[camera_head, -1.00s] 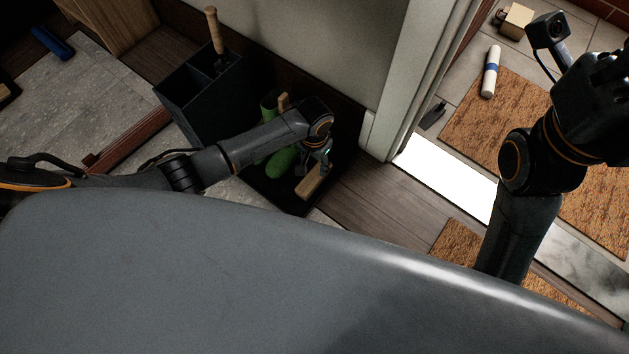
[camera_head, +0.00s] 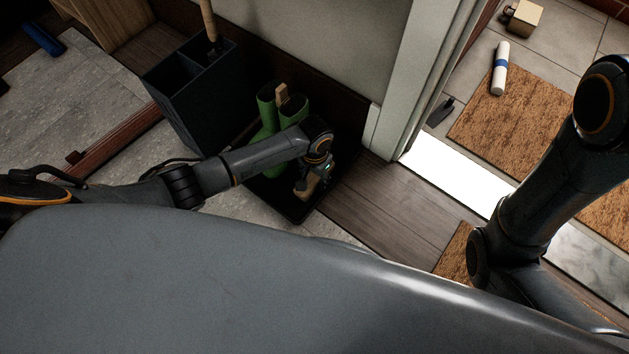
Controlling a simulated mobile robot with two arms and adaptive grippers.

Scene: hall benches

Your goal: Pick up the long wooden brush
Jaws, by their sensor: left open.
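A light wooden piece (camera_head: 307,188), which looks like the wooden brush, lies on the dark boot tray (camera_head: 290,212) in front of green boots. My left gripper (camera_head: 309,184) is open and points down right at this piece, covering part of it. I cannot tell whether the fingers touch it or stand around it. A third wooden handle (camera_head: 209,20) stands in the dark divided box. My right arm shows at the right, but its gripper is out of the picture.
The dark box (camera_head: 190,100) stands left of the boots. A white door frame (camera_head: 395,90) rises right of the tray. Beyond it lie a brown mat (camera_head: 520,125), a white roll with a blue band (camera_head: 499,68) and a small wooden block (camera_head: 523,17). Wooden floor is clear right of the tray.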

